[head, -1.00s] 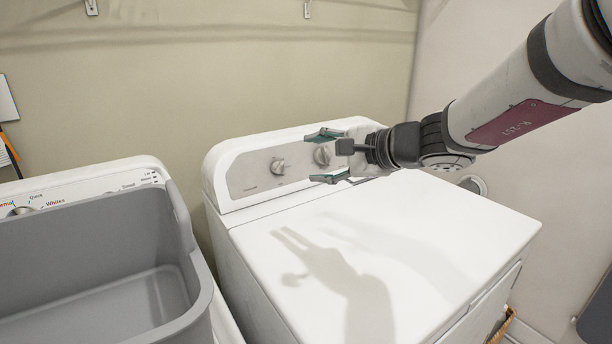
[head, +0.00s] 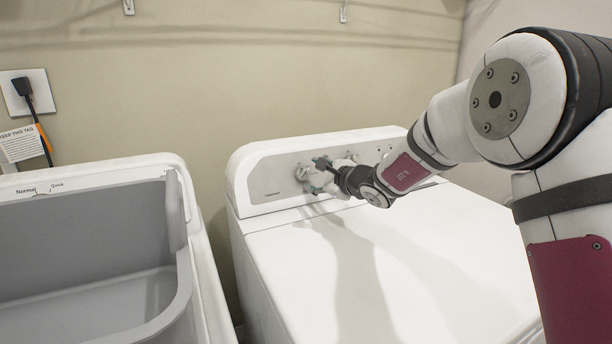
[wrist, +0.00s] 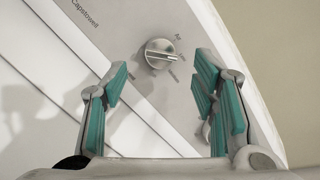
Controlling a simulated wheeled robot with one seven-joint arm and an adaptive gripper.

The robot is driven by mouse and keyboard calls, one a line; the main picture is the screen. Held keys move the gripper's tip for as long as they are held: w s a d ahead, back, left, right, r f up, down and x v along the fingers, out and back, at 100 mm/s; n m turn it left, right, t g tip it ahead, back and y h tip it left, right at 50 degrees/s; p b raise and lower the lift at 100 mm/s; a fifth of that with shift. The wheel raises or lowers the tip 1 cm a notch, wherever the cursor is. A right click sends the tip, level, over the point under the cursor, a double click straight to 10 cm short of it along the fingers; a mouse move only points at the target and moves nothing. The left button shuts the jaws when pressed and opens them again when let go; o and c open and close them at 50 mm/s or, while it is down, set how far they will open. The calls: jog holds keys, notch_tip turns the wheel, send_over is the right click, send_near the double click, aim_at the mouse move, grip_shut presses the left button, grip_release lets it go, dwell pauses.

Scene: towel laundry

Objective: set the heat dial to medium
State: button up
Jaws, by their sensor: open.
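The heat dial (wrist: 159,54) is a round silver knob with a raised grip bar, on the dryer's light panel. In the wrist view small labels fan out on its right; the top one reads "Air", the others are too small to read surely. The bar points toward the right-hand labels. My gripper (wrist: 160,70) is open, with teal-padded fingers on either side of the dial and nothing between them; contact does not show. In the head view my gripper (head: 315,177) is at the panel and partly hides the dial (head: 302,172).
The white dryer (head: 400,270) has a clear, flat top below the panel. A grey basket (head: 90,240) sits on the white machine at left. A wall outlet with a black plug (head: 22,88) is at upper left.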

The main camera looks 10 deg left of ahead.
aim_at(305, 174)
jog(key=shift+x, duration=2.75)
jog(key=shift+c, duration=0.5)
jog(key=c, duration=1)
